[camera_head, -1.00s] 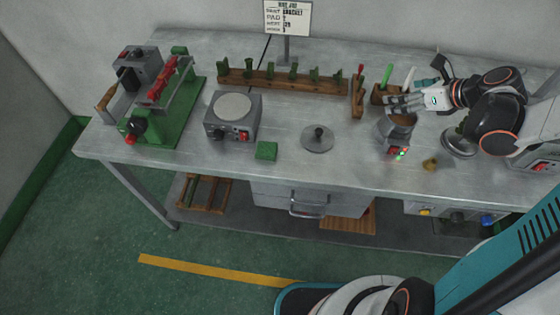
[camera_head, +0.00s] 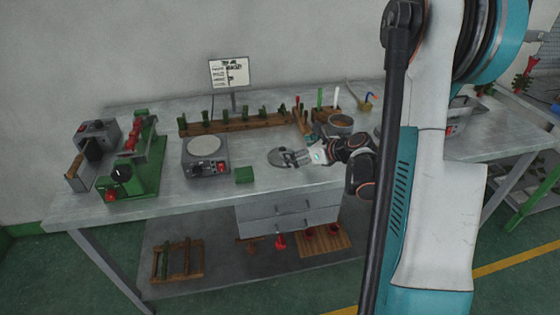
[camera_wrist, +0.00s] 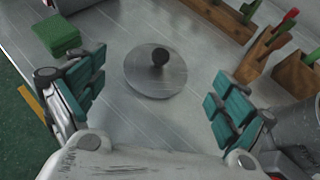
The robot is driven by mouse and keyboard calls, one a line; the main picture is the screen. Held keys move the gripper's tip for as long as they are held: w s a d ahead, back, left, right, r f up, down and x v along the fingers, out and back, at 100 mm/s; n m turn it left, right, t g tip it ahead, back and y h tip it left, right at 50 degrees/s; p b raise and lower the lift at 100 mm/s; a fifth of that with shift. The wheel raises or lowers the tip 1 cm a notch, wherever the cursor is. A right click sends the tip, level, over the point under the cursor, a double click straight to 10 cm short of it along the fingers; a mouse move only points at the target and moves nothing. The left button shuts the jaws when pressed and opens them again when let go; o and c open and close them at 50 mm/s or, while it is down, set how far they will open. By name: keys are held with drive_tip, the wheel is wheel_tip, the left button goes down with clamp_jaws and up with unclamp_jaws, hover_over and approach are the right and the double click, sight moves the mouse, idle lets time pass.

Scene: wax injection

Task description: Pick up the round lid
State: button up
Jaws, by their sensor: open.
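The round lid (camera_wrist: 155,80) is a flat grey metal disc with a dark knob in its middle, lying on the metal workbench. In the wrist view it lies ahead of my gripper (camera_wrist: 155,105), roughly centred between the two spread teal-padded fingers, which do not touch it. My gripper is open and empty.
A green block (camera_head: 244,175) lies left of the lid, beside a hot plate (camera_head: 206,160). A wooden rack (camera_head: 232,125) stands behind. A metal pot (camera_head: 341,122) is behind and to the right. A green-based machine (camera_head: 140,175) stands at the far left.

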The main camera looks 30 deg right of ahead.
sight(284, 150)
drive_tip(key=b+x, duration=0.3)
drive_tip(key=x, duration=0.4)
drive_tip(key=shift+w+f, duration=0.1)
drive_tip(key=shift+w, duration=0.3)
drive_tip(key=shift+s, duration=0.15)
drive_tip(key=c, duration=1.6)
drive_tip(key=shift+s+a, duration=0.1)
drive_tip(key=c, duration=0.5)
